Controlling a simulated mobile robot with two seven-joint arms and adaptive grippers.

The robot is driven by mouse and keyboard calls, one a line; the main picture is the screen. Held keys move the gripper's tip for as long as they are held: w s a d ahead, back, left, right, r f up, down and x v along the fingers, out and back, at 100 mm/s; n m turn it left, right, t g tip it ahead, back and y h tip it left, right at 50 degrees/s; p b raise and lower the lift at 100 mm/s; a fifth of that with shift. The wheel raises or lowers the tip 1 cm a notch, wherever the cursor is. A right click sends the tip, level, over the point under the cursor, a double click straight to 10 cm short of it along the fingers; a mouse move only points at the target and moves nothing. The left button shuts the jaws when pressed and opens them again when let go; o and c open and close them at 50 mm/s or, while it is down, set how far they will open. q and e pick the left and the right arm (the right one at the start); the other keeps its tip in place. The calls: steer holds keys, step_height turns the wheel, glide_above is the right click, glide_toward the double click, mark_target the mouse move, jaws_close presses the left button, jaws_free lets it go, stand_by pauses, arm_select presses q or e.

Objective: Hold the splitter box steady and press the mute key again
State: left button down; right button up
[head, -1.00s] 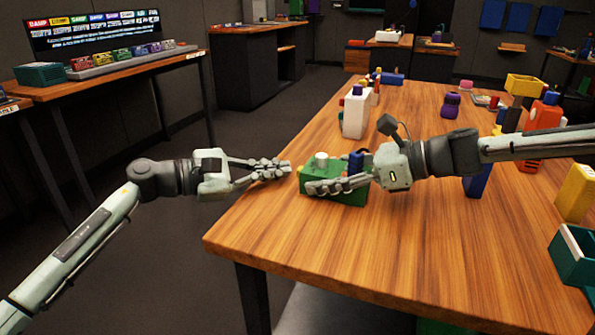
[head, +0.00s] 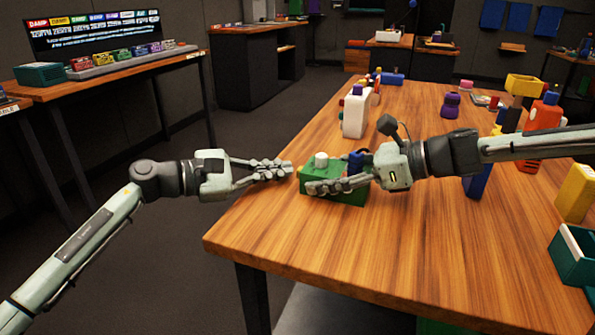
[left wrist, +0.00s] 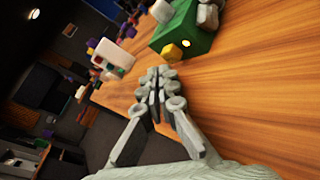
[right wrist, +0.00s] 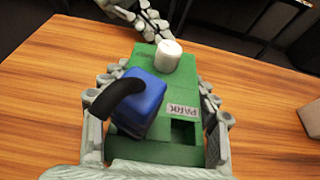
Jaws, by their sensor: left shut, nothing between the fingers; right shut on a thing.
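The green splitter box (head: 345,197) lies near the table's left edge, with a white knob (right wrist: 168,55) and a blue plug (right wrist: 140,103) with a black cable on top. My right gripper (head: 340,183) is shut on the box, its fingers along two opposite sides in the right wrist view. A yellow key (left wrist: 172,53), apparently the mute key, sticks out of the end facing my left gripper. A small light (left wrist: 186,43) glows beside it. My left gripper (head: 288,170) is shut and empty, its fingertips (left wrist: 160,75) just short of the key, with a small gap.
A blue block (head: 478,182) stands behind my right arm. Yellow (head: 577,192) and teal (head: 575,257) containers are at the right. The table front (head: 400,265) is clear.

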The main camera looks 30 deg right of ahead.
arm_select(q)
steer(key=shift+s+d+f, duration=0.1)
steer(key=shift+s+d, duration=0.05)
arm_select(e)
steer(key=shift+s+f, duration=0.1)
steer(key=shift+f, duration=0.3)
arm_select(q)
steer(key=shift+s+d, duration=0.65)
steer(key=shift+s, duration=0.25)
stand_by(0.7)
steer(key=shift+w+a+f, duration=0.1)
steer(key=shift+w+a, duration=0.55)
steer(key=shift+w, duration=0.1)
steer(key=w+a, duration=0.3)
steer(key=w, duration=0.1)
steer(key=shift+a, duration=0.2)
steer(key=shift+w, duration=0.1)
stand_by(0.6)
